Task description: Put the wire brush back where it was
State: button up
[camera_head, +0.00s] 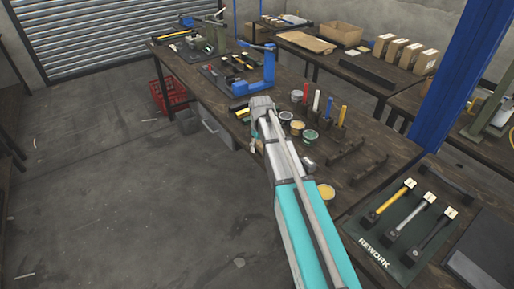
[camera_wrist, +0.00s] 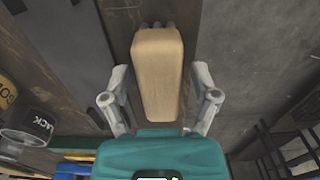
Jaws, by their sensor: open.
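A tan wooden block, which looks like the back of the wire brush (camera_wrist: 158,70), lies between the fingers of my gripper (camera_wrist: 160,82) in the wrist view. A narrow gap shows on each side of it, and my gripper is open. In the head view my gripper (camera_head: 256,146) is at the front edge of the long workbench (camera_head: 372,158), mostly hidden by my arm. I cannot make out the brush clearly there.
Paint jars (camera_head: 297,127) and upright coloured tools (camera_head: 316,101) stand right of my arm. A blue press (camera_head: 268,66) is behind it. A dark REWORK mat (camera_head: 372,250) holds hammers at the lower right. A jar marked BLACK (camera_wrist: 38,126) is near my gripper. Floor left is open.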

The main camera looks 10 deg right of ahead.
aim_at(260, 143)
jog(key=shift+r, duration=0.2)
notch_tip(260, 143, up, 12)
jog(key=p, duration=1.2)
dwell(0.3)
dwell(0.6)
jog(key=s+a+m, duration=0.1)
jog(key=s+m, duration=0.3)
jog(key=s, duration=1.8)
jog(key=shift+a, duration=0.15)
